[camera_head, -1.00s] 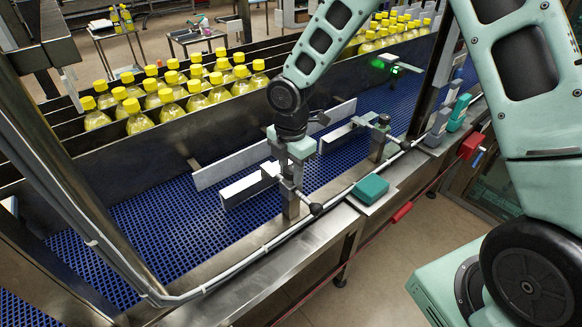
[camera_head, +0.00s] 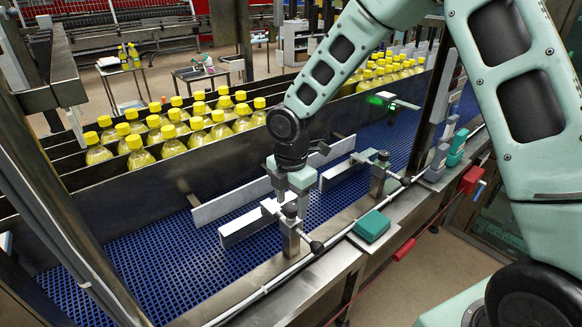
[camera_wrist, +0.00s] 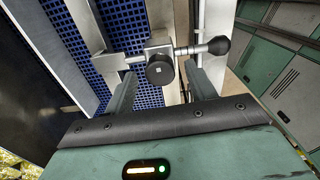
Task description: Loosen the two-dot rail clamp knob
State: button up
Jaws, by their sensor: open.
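In the wrist view a round black knob (camera_wrist: 160,72) with a small pale mark sits on a grey rail clamp (camera_wrist: 158,45). I cannot read the mark as dots. My gripper (camera_wrist: 161,78) is open, its two fingers on either side of the knob with gaps visible. In the head view my gripper (camera_head: 296,188) points down over the nearer clamp (camera_head: 290,238), which stands on the conveyor's side frame. The gripper hides part of the clamp's top. A second clamp (camera_head: 378,172) stands farther right along the frame.
A rod with a black ball end (camera_wrist: 219,45) sticks out right of the knob. White guide rails (camera_head: 245,230) lie over the blue belt (camera_head: 150,262). A teal box (camera_head: 372,227) sits on the frame's ledge. Yellow-capped bottles (camera_head: 170,145) fill lanes behind a divider.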

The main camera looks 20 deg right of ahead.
aim_at(291, 206)
notch_tip(291, 206, up, 15)
jog(key=b, duration=0.2)
jog(key=shift+b, duration=0.35)
jog(key=s+a+f+m+b, duration=0.2)
jog(key=s+f+m, duration=0.3)
jog(key=s, duration=0.4)
jog(key=s+a+f+m+b, duration=0.2)
jog(key=s+f+m+b, duration=0.2)
jog(key=s, duration=0.4)
jog(key=s+a+f+m+b, duration=0.2)
jog(key=s+f+m, duration=0.3)
jog(key=s, duration=0.4)
jog(key=shift+s+f+m+y+b, duration=0.3)
jog(key=shift+f+b, duration=0.4)
jog(key=shift+f, duration=0.1)
